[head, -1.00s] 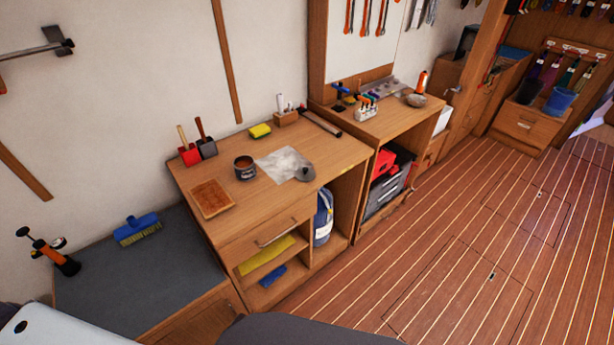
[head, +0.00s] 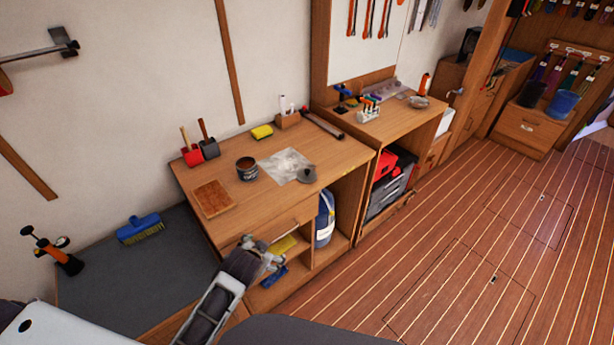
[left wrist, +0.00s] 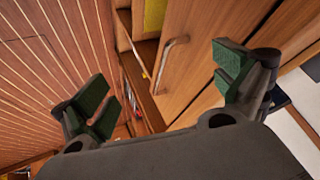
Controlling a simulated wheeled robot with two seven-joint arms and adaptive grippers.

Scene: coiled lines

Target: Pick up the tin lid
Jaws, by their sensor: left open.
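A small grey rounded piece (head: 306,174), which looks like the tin lid, lies at the right edge of a whitish sheet (head: 280,161) on the wooden bench top. An open dark tin (head: 247,168) with brown contents stands left of the sheet. My left gripper (head: 266,254) is in front of the bench, below the top and near the drawer front. In the left wrist view my left gripper (left wrist: 165,84) has its green-padded fingers wide apart and empty, with a drawer handle (left wrist: 170,62) beyond them. The lid does not show clearly there. My right gripper is not in view.
A brown flat board (head: 214,199) lies near the bench's left front. Red and grey holders (head: 200,151), a yellow sponge (head: 262,132) and a wooden block (head: 288,120) line the back. A blue brush (head: 140,229) lies on the lower grey surface. The floor at right is clear.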

